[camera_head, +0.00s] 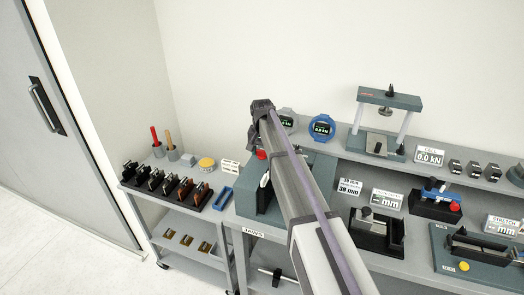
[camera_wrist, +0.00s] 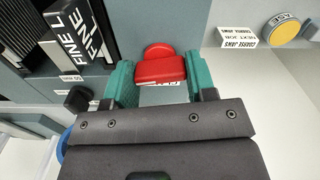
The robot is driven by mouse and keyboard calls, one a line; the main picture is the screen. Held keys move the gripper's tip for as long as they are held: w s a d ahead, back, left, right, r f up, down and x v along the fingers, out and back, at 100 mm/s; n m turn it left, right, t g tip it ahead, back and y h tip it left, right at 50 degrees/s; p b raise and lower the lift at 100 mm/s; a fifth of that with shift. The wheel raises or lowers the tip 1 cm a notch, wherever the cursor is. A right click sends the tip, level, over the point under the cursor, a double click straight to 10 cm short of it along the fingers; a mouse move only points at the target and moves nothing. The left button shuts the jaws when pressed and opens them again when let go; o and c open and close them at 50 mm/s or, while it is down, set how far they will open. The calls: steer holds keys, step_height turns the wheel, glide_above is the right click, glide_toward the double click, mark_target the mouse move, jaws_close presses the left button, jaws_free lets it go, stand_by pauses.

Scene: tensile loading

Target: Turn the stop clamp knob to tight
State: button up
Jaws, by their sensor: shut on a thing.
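The red knob (camera_wrist: 160,68) has a rounded top and a wider bar across its front. In the wrist view it sits between the two teal finger pads of my gripper (camera_wrist: 161,82), which is shut on it with a pad against each side. A small white label (camera_wrist: 163,84) below the knob is mostly hidden, so I cannot read the knob's setting. In the head view the red knob (camera_head: 261,155) shows on the grey-green jaws station (camera_head: 250,206), just left of my arm. My fingertips are not clear there, and my arm hides much of the station.
Black blocks marked FINE (camera_wrist: 85,35) stand close left of my gripper in the wrist view, with a black knob (camera_wrist: 78,99) near the left finger. In the head view a rack of jaws (camera_head: 165,187) stands left and a press frame (camera_head: 385,125) back right.

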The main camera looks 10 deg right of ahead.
mark_target(262, 150)
steer(key=shift+m, duration=0.8)
steer(key=o, duration=0.9)
steer(key=shift+o, duration=0.2)
step_height(262, 150, up, 11)
steer(key=p, duration=1.1)
steer(key=shift+f, duration=0.1)
